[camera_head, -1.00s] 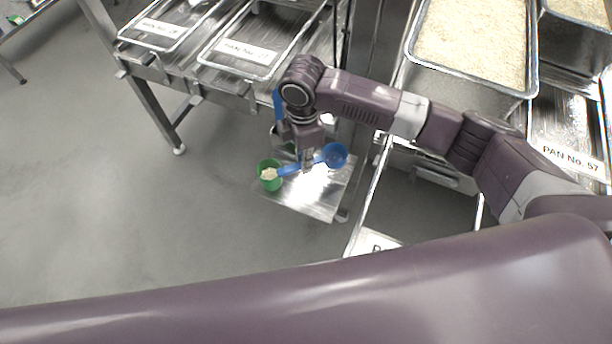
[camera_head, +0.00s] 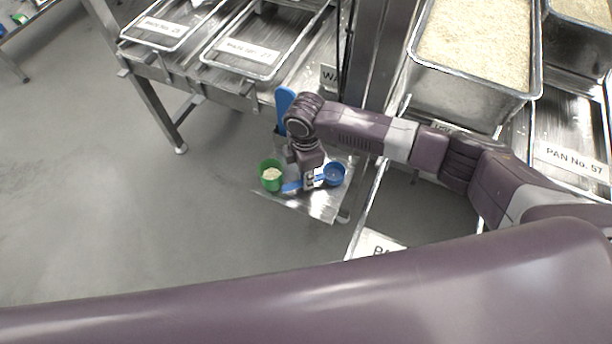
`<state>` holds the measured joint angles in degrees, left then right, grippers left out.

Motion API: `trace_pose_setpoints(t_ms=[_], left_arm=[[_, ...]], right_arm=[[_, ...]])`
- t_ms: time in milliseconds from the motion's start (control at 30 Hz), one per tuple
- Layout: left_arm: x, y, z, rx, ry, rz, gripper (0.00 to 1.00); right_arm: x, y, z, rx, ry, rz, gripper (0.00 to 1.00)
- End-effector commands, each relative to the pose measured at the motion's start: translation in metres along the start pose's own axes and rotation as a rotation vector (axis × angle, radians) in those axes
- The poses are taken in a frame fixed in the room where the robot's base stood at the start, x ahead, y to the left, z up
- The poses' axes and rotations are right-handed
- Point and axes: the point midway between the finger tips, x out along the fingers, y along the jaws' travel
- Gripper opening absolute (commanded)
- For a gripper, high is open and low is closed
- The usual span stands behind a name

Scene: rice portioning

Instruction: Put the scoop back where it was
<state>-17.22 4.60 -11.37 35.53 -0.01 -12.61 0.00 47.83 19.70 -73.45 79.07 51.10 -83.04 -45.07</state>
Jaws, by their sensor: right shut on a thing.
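My right gripper (camera_head: 309,181) is shut on the handle of the blue scoop (camera_head: 334,174), over a small shiny metal plate (camera_head: 322,208). The scoop's round bowl is to the right of the fingers and its handle reaches out to the left. I cannot tell whether the scoop touches the plate. A green cup (camera_head: 264,182) with white rice in it is at the plate's left side, close to the handle's end. My left gripper is not in view.
An upright blue piece (camera_head: 284,102) stands behind my right wrist. Labelled metal pans (camera_head: 243,49) lie on a rack at the upper left. A deep pan of rice (camera_head: 470,80) is at the upper right. Open floor (camera_head: 120,210) is at the left.

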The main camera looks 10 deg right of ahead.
Motion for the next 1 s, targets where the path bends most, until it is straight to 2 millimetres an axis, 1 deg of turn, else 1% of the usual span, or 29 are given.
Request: trace_pose_setpoints(t_ms=[33, 67, 200, 467, 600, 667, 767, 1000], left_arm=[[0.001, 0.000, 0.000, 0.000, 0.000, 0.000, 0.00], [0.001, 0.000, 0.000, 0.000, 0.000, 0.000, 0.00], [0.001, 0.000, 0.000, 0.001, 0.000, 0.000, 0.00], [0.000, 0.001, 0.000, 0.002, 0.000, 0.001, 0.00], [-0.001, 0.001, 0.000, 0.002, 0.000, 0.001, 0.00], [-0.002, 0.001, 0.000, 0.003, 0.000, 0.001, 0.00], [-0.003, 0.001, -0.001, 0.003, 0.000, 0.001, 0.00], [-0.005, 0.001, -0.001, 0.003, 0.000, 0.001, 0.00]], right_arm=[[0.002, 0.000, 0.000, 0.000, 0.000, -0.001, 0.00], [0.003, 0.000, 0.000, 0.000, 0.000, 0.000, 0.16], [0.002, 0.000, 0.000, 0.000, 0.000, 0.000, 0.32], [0.002, 0.000, 0.000, 0.000, 0.000, 0.000, 0.33], [-0.007, 0.001, 0.000, 0.001, 0.001, 0.001, 0.33], [-0.015, 0.001, -0.001, 0.000, 0.002, 0.003, 0.33], [-0.035, 0.001, 0.000, -0.002, 0.001, 0.004, 0.33], [-0.087, 0.001, 0.000, -0.001, 0.002, 0.003, 0.33]])
